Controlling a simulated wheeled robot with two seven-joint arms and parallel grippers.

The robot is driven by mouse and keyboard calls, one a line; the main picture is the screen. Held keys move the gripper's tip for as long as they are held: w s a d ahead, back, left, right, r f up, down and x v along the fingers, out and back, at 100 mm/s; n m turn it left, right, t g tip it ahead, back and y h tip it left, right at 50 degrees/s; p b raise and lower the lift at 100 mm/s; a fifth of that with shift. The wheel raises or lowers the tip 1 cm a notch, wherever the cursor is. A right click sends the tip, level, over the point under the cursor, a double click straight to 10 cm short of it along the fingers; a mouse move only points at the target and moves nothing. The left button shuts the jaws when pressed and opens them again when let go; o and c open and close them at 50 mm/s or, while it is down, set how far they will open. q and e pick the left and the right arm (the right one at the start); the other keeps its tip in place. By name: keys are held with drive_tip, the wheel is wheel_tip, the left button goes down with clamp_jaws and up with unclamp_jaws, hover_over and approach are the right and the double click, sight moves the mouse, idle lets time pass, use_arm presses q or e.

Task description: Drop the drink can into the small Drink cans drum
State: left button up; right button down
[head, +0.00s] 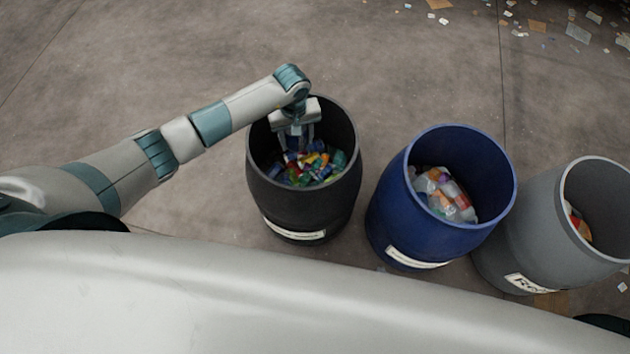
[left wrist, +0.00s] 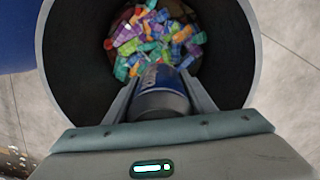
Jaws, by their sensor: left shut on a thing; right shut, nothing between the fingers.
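My left gripper (head: 300,140) points down inside the mouth of a black drum (head: 300,215), the leftmost of the drums in the head view. It is shut on a dark drink can with a silver end (left wrist: 161,98), seen between the fingers in the left wrist view. The can is above the drum's contents. The drum (left wrist: 248,60) has several colourful crushed cans (left wrist: 155,35) at its bottom. Its white label (head: 293,232) is too small to read. My right gripper is not in view.
A blue drum (head: 385,225) with pale bottles and containers stands right of the black one. A grey drum (head: 540,245) with some waste stands further right. Scattered litter (head: 578,33) lies on the concrete floor at the top right.

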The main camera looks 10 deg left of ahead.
use_arm(q)
drive_tip(key=shift+f, duration=0.15)
use_arm(e)
drive_tip(key=shift+w+d, duration=0.1)
drive_tip(key=shift+d, duration=0.05)
use_arm(q)
drive_tip(key=o, duration=1.1)
wheel_tip(320, 180, up, 16)
drive_tip(key=shift+r+b, duration=0.1)
drive_tip(key=shift+b, duration=0.95)
drive_tip(key=shift+r, duration=0.55)
use_arm(e)
drive_tip(key=shift+s+d+f+g+h, duration=0.3)
drive_tip(key=shift+s+d+f+g, duration=0.6)
drive_tip(key=shift+d+f, duration=0.15)
drive_tip(key=shift+s, duration=0.15)
